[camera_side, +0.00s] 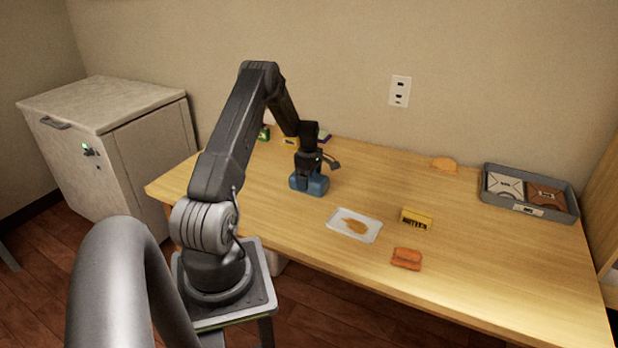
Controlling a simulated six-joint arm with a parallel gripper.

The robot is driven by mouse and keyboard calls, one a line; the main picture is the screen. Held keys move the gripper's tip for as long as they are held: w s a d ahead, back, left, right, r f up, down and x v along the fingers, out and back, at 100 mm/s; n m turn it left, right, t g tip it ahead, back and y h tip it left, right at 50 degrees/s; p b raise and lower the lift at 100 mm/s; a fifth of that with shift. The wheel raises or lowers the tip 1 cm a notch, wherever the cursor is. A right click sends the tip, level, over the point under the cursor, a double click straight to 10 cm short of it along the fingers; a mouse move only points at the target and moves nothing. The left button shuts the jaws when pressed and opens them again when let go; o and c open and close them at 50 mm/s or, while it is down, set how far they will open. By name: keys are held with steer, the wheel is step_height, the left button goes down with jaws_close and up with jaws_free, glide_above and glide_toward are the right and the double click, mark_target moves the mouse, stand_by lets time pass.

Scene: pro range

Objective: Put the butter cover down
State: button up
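A small blue piece (317,187), which looks like the butter cover, is at the left-middle of the wooden table. My gripper (308,180) points down right at it, with the dark fingers overlapping its top. The view is too small to tell whether the fingers are closed on it, or whether it touches the table. A yellow block with a dark label (416,216) lies to the right, apart from my gripper; I cannot tell whether it is the butter.
A white tray with brown-orange food (339,231) and an orange-red item (406,259) lie nearer the front. A grey bin with packets (555,210) stands at the right.

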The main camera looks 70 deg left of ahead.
steer(key=shift+o, duration=0.8)
steer(key=shift+r, duration=0.1)
step_height(320, 180, up, 12)
steer(key=shift+f, duration=0.15)
steer(key=shift+w+d+r, duration=0.1)
steer(key=shift+r, duration=0.2)
steer(key=w+d+r+m+t+y, duration=0.1)
steer(key=w+d+r+m, duration=0.1)
steer(key=d+r+m, duration=0.75)
steer(key=w+d+r+m+t, duration=0.1)
steer(key=w+d+r+m, duration=0.15)
steer(key=d+r, duration=0.75)
steer(key=s+d+m+t, duration=0.1)
steer(key=s+d+m, duration=0.4)
steer(key=d, duration=0.3)
steer(key=s+d+m+t, duration=0.1)
steer(key=s+d+m, duration=0.4)
steer(key=d, duration=0.4)
steer(key=s+d+m+t+h, duration=0.1)
steer(key=s+d+m, duration=0.4)
steer(key=d, duration=0.4)
steer(key=shift+s+f+t, duration=0.25)
steer(key=shift+f+t, duration=0.05)
steer(key=shift+f, duration=0.15)
